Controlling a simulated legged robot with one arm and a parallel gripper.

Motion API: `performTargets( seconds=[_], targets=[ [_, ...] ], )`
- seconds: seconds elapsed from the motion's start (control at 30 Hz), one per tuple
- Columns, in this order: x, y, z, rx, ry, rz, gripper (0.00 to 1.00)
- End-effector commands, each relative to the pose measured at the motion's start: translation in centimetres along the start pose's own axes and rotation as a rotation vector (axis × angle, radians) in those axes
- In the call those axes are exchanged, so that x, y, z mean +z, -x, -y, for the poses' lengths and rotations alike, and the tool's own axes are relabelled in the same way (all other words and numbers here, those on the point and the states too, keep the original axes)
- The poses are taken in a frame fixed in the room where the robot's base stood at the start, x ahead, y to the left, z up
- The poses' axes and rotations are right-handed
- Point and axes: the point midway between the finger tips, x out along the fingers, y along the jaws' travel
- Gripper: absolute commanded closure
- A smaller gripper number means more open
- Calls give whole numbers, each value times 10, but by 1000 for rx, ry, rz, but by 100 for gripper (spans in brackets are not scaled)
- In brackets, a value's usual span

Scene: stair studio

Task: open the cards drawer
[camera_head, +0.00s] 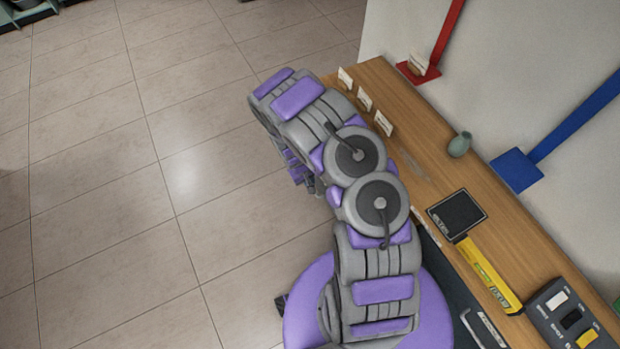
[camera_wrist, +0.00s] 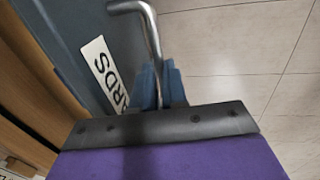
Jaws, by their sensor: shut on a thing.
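The cards drawer (camera_wrist: 72,42) shows in the wrist view as a dark blue-grey front with a white label (camera_wrist: 103,68) whose visible letters read "ARDS". Its silver bar handle (camera_wrist: 150,28) runs down between the blue fingers of my gripper (camera_wrist: 160,86). My gripper is shut on this handle, around its lower visible part. In the head view my purple and grey arm hides this drawer and most of my gripper, so how far the drawer stands out cannot be told.
The wooden counter (camera_head: 408,155) carries small cards, a green vase (camera_head: 460,144), a black pad (camera_head: 457,213), a yellow bar (camera_head: 488,275) and a dark switch box (camera_head: 572,318). Another drawer handle (camera_head: 470,328) shows below its front edge. The tiled floor (camera_head: 120,180) on the left is clear.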

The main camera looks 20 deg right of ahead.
Motion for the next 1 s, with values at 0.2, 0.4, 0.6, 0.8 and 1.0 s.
performTargets(
  seconds=[0.2,0.4,0.6,0.8,1.0],
  targets=[
    [-2,1,0,1,0,-6,77],
    [-2,0,0,0,0,-3,62],
    [-1,1,0,0,0,-2,62],
    [-1,20,-1,1,-1,-1,62],
    [-3,60,0,1,0,-5,62]
  ],
)
